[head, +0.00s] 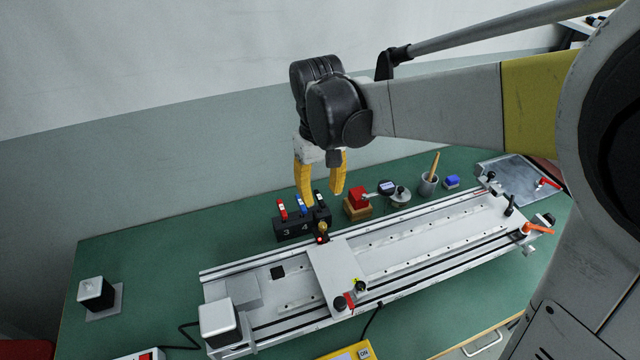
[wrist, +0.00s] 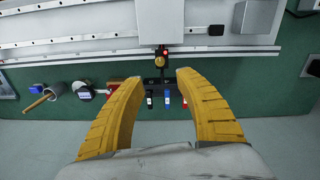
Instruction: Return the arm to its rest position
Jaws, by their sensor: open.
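My gripper (head: 320,178) has two yellow fingers that point down over the back of the green table. It is open and nothing is between the fingers. In the wrist view my gripper (wrist: 165,78) also shows spread fingers. A black holder (head: 298,228) with red, blue and black-and-white screwdriver handles stands below it. The handles (wrist: 168,98) show between the fingers in the wrist view, apart from them. My arm reaches in from the right.
A long metal gantry rail (head: 430,240) with a carriage plate (head: 338,272) lies across the table. A red block (head: 358,197), a gauge, a grey cup (head: 429,184) and a blue block (head: 452,181) stand behind it. A white-topped block (head: 96,292) stands left. The table's left part is mostly clear.

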